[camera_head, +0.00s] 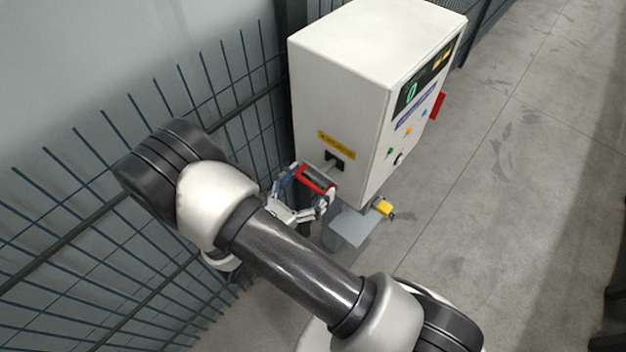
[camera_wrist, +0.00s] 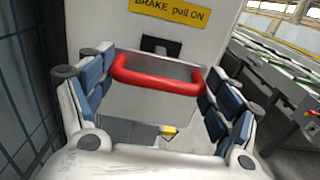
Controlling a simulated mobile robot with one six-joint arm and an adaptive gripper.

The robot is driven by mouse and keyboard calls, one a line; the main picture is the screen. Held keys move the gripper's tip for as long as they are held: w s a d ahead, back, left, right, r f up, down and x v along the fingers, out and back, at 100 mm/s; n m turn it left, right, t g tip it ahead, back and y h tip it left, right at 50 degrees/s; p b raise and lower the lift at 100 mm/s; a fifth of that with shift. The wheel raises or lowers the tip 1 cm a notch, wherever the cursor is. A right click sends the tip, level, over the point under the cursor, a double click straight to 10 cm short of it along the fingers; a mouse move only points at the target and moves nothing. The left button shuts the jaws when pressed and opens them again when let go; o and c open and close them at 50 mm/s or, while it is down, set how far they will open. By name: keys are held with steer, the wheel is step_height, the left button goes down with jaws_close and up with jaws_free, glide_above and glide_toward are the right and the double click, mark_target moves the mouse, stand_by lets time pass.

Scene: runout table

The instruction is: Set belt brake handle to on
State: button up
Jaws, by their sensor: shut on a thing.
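The belt brake handle (camera_wrist: 158,77) is a red loop on a grey bracket, coming out of a dark slot in the white control cabinet (camera_head: 335,75). In the head view the red handle (camera_head: 317,179) sticks out from the cabinet's left face, below a yellow label. In the wrist view that label (camera_wrist: 170,12) reads "BRAKE pull ON". My gripper (camera_wrist: 160,95) has its blue-padded fingers on both sides of the handle and is shut on it.
A dark mesh fence (camera_head: 110,190) runs close along the left of my arm. A yellow item (camera_head: 383,207) sits low beside the cabinet. Open concrete floor (camera_head: 520,180) lies to the right. The wrist view shows a roller conveyor (camera_wrist: 265,65) at the right.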

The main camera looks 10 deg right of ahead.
steer(key=o, duration=1.3)
steer(key=shift+r, duration=0.15)
steer(key=v, duration=1.2)
